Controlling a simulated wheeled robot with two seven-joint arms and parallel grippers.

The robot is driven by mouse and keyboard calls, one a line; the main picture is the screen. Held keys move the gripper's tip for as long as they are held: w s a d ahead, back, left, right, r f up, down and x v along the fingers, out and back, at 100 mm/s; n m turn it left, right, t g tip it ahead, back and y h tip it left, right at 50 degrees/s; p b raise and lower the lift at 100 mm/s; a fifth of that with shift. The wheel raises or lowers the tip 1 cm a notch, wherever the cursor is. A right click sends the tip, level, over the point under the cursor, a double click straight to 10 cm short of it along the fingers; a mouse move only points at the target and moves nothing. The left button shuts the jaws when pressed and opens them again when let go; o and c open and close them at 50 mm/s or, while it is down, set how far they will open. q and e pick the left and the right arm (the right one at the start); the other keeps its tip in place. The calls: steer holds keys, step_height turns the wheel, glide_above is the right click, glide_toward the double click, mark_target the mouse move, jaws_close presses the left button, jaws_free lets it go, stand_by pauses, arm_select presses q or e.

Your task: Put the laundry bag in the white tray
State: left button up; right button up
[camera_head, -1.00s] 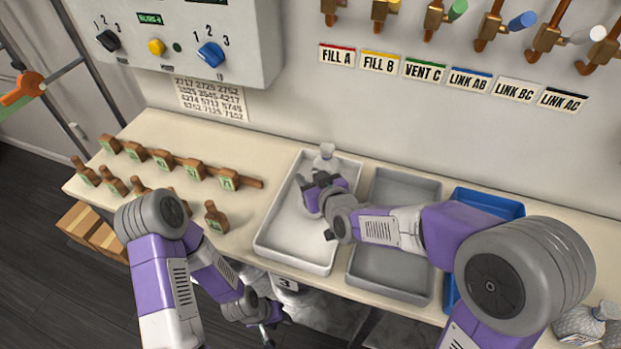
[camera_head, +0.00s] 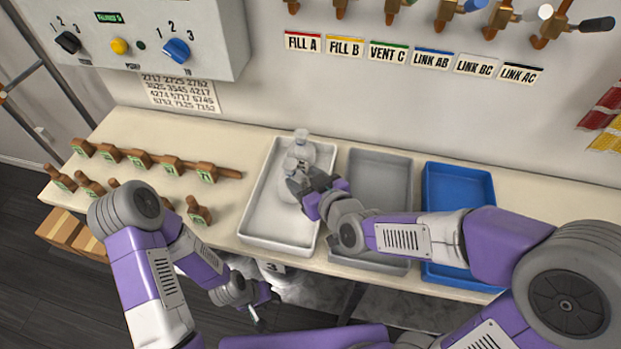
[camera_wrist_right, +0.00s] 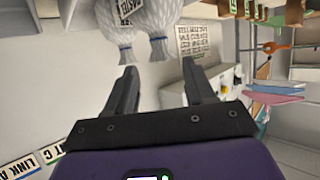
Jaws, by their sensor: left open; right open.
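The white tray (camera_head: 249,228) lies on the table, left of the grey tray. Two pale laundry bags with tied necks are in its rear part. One bag (camera_head: 323,150) is at the back, and the other bag (camera_head: 287,190) is in front of it, partly hidden by my right gripper (camera_head: 303,180). Both bags show in the right wrist view (camera_wrist_right: 108,22), beyond the fingertips and apart from them. My right gripper is open and empty, and it shows in the wrist view (camera_wrist_right: 160,75). My left gripper (camera_head: 262,310) is open and empty, low in front of the table edge.
The grey tray (camera_head: 380,170) and blue tray (camera_head: 455,185) stand to the right, with my right arm above them. Several brown tagged handles (camera_head: 140,160) lie on the left of the table. A control box (camera_head: 150,35) hangs on the wall. Pale items sit below the table.

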steer(key=shift+b+v, duration=0.9)
steer(key=shift+v, duration=0.3)
steer(key=shift+f, duration=0.1)
